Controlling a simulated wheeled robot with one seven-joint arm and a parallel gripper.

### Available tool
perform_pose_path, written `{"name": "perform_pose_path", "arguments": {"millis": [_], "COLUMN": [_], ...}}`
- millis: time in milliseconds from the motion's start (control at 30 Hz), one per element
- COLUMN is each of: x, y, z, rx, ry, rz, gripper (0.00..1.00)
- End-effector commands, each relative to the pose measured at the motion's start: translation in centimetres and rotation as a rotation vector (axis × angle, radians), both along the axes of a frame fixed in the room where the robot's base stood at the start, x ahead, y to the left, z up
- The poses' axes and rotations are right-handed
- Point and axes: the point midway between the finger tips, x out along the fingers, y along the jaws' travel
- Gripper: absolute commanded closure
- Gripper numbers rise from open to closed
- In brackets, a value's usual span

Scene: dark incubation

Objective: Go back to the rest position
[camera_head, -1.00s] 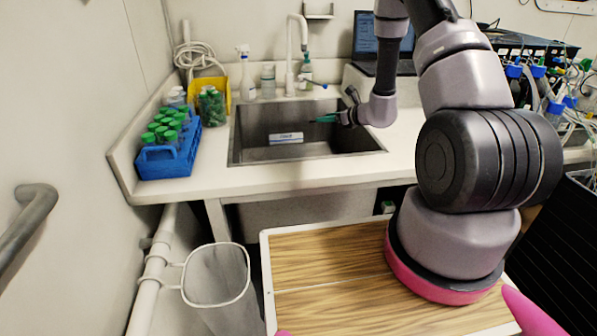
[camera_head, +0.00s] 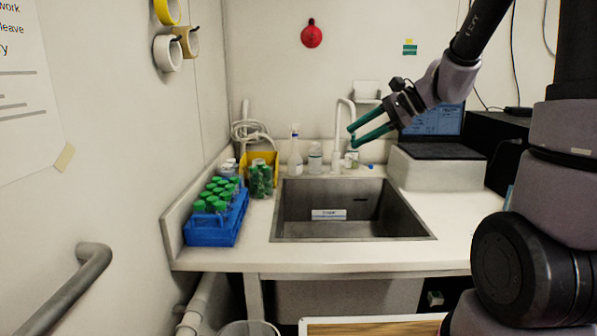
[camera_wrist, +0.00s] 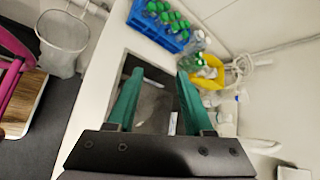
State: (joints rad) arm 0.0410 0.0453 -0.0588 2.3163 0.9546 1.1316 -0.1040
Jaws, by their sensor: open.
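My gripper (camera_head: 352,136) is raised above the back right part of the sink (camera_head: 290,222). Its two green fingers point left and are apart, with nothing between them. In the wrist view my gripper (camera_wrist: 158,75) is also open and empty, with the sink (camera_wrist: 152,110) below and between the fingers. My arm comes in from the right side of the head view.
A blue rack (camera_head: 222,232) of green-capped tubes stands left of the sink. Bottles (camera_head: 295,160) and a faucet (camera_head: 340,115) stand behind it. A laptop (camera_head: 440,122) sits at the right. A bin (camera_wrist: 62,38) stands on the floor.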

Motion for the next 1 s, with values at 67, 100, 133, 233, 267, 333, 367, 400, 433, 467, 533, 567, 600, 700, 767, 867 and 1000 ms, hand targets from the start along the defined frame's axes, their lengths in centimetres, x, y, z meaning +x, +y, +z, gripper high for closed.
{"name": "perform_pose_path", "arguments": {"millis": [67,100,133,233,267,333,367,400,433,467,533,567,600,700,767,867,1000], "x": [-2.4,-3.6,-4.5,-7.2,-8.0,-9.7,-10.4,-11.3,-11.9,-12.6,-13.9,-14.5,-15.1,-16.4,-16.9,-17.5,-17.7], "y": [-0.3,-0.5,-0.7,-1.6,-1.9,-2.7,-3.1,-3.7,-4.2,-4.6,-5.7,-6.2,-6.8,-8.1,-8.7,-9.4,-9.8], "z": [1.6,2.1,2.4,3.5,3.8,4.5,4.7,5.1,5.3,5.6,6.1,6.4,6.7,7.3,7.7,8.0,8.2], "rx": [-0.086,-0.132,-0.167,-0.289,-0.327,-0.415,-0.455,-0.507,-0.547,-0.589,-0.681,-0.721,-0.771,-0.877,-0.926,-0.979,-1.005], "ry": [-0.066,-0.096,-0.119,-0.199,-0.222,-0.28,-0.306,-0.338,-0.364,-0.389,-0.445,-0.469,-0.498,-0.559,-0.587,-0.615,-0.626], "rz": [0.066,0.098,0.121,0.195,0.215,0.257,0.274,0.296,0.311,0.325,0.355,0.366,0.379,0.403,0.412,0.422,0.427], "gripper": [0.48,0.48,0.48,0.48,0.48,0.48,0.48,0.48,0.48,0.48,0.48,0.48,0.48,0.48,0.48,0.48,0.48]}}
